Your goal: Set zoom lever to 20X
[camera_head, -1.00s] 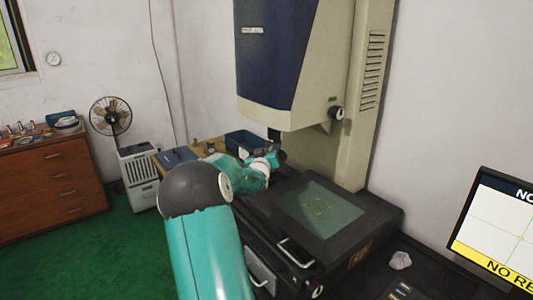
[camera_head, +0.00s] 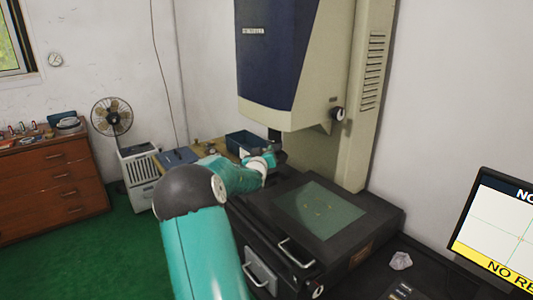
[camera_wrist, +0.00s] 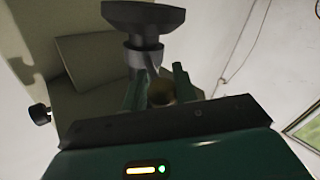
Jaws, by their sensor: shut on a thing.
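The measuring machine's dark lens barrel (camera_head: 274,134) hangs below its blue and cream head. In the wrist view the barrel (camera_wrist: 144,55) has a wide flared ring at the top of the picture. A slim piece runs from the barrel towards a round brownish knob (camera_wrist: 161,93), which looks like the end of the zoom lever. My gripper (camera_wrist: 158,88) has its two green fingers on either side of this knob and is shut on it. In the head view my gripper (camera_head: 268,153) is small, just below the barrel. Scale marks, including 20X, cannot be read.
The machine's stage with a glass plate (camera_head: 320,210) and small rings lies right of my gripper. A blue bin (camera_head: 243,141) stands behind it. A black side knob (camera_head: 338,113) juts from the machine head. A monitor (camera_head: 497,235) stands at the right.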

